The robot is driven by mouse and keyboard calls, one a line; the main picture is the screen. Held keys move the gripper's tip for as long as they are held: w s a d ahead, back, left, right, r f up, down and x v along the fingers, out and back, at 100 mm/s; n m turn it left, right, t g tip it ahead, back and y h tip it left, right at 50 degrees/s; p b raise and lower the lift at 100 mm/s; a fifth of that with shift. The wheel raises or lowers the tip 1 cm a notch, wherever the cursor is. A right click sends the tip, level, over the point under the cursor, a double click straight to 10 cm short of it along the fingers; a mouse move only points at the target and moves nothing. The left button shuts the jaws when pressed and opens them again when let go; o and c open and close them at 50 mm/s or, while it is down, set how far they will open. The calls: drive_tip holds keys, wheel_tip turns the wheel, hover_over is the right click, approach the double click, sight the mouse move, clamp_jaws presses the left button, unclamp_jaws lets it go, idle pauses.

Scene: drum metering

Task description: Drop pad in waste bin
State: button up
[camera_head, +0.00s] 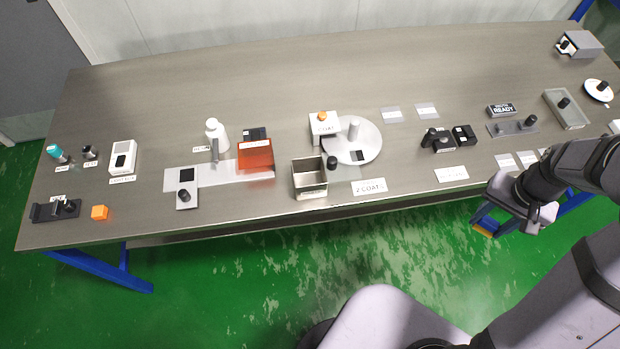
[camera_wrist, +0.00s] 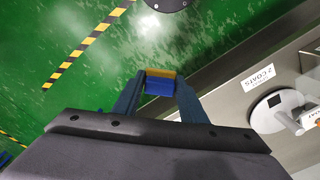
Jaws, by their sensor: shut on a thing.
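My gripper (camera_wrist: 159,90) is shut on a small block-shaped pad (camera_wrist: 160,84), blue with a yellow face, held between the blue fingertips. In the head view my gripper (camera_head: 486,226) hangs off the front edge of the bench at the right, with the yellow of the pad (camera_head: 484,231) just showing over the green floor. An open-topped metal box (camera_head: 310,180) stands near the bench's front edge, left of and apart from my gripper. It looks like the waste bin, but its label is too small to read.
A white turntable (camera_head: 366,151) and a "2 COATS" label (camera_head: 370,187) are right of the box. An orange-red block (camera_head: 255,154) and a white bottle (camera_head: 216,133) are left of it. A black knob (camera_head: 332,162) stands close beside the box. The bench's back middle is clear.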

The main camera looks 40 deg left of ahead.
drive_tip(key=shift+a, duration=0.3)
drive_tip(key=s+a+n+p, duration=0.2)
drive_tip(key=s+a+n, duration=0.1)
drive_tip(key=a, duration=0.8)
drive_tip(key=s+a+n+p, duration=0.1)
drive_tip(key=s+a+n, duration=0.3)
drive_tip(key=a, duration=0.7)
drive_tip(key=s+a+n+p, duration=0.2)
drive_tip(key=s+a+n, duration=0.1)
drive_tip(key=a, duration=0.8)
drive_tip(key=a+r+m, duration=0.5)
drive_tip(key=a+m, duration=0.3)
drive_tip(key=m, duration=0.2)
drive_tip(key=shift+w+a, duration=0.25)
drive_tip(key=shift+w, duration=0.2)
drive_tip(key=shift+f+b, duration=2.35)
drive_tip(key=shift+f, duration=0.6)
